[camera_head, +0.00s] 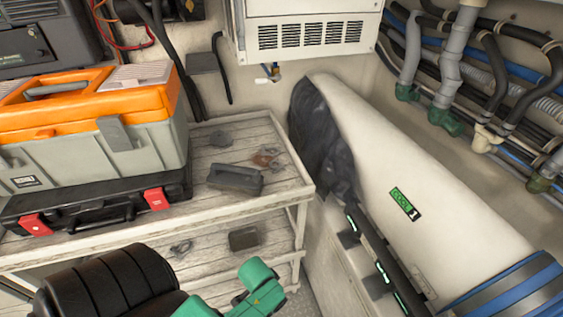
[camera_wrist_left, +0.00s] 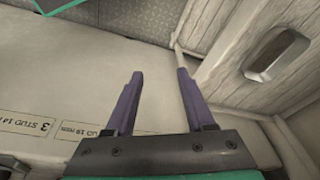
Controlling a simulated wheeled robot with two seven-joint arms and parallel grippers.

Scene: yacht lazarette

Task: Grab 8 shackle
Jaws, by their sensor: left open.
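A small grey metal piece shaped like a shackle (camera_head: 181,248) lies on the lower wooden shelf in the head view. A reddish-brown piece (camera_head: 266,157) lies on the upper shelf; I cannot tell whether it is a shackle. No number 8 is readable on either. My left gripper (camera_wrist_left: 158,102) is open in the left wrist view, with nothing between its two purple fingers. It points at a pale surface with upside-down labels, one reading "3 STUD". My left arm shows at the bottom of the head view, but its fingers are hidden. My right gripper is not in view.
The slatted wooden shelf (camera_head: 217,137) holds an orange and grey toolbox (camera_head: 140,135) over a black case (camera_head: 100,205). Dark blocks lie on the upper (camera_head: 236,179) and lower shelves (camera_head: 244,238).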

